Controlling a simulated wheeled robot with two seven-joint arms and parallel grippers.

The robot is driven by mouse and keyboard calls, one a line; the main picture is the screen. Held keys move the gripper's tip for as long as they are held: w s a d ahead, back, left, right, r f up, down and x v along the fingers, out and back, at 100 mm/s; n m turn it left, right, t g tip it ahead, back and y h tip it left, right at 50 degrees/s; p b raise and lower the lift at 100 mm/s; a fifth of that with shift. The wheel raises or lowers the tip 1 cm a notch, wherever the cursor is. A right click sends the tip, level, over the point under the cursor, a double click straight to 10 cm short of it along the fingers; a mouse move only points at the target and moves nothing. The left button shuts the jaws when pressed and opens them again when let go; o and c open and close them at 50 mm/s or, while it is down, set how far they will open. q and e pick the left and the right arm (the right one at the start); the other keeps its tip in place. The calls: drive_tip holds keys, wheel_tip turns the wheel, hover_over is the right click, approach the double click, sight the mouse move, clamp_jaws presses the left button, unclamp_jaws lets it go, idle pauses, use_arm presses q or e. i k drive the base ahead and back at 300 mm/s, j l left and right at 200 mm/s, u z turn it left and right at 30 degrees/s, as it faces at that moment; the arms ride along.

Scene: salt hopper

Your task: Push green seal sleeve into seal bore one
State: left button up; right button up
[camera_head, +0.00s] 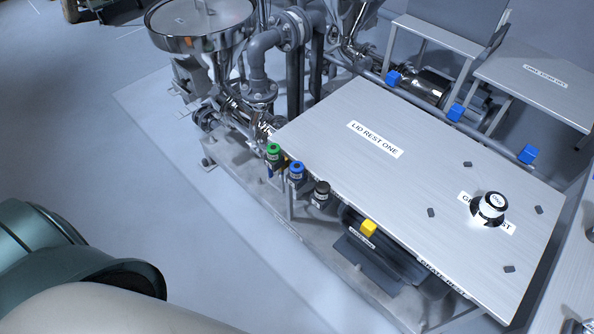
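A green-topped sleeve (273,150) stands upright in a small dark holder at the left edge of the steel table. A blue-topped one (296,168) and a black-topped one (321,188) stand in similar holders beside it, in a row running down to the right. I cannot make out seal bore one; no label for it is readable. A large arm link of mine fills the lower left corner, well apart from the sleeves. Neither of my grippers shows.
Pipes (262,70) and a steel hopper (200,20) stand behind left. The floor at left is clear.

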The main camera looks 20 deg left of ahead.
sight(273, 150)
drive_tip(key=j+u, duration=0.35)
drive_tip(key=j, duration=0.85)
drive_tip(key=i+j+u, duration=0.2)
drive_tip(key=i, duration=0.4)
drive_tip(key=l, duration=0.15)
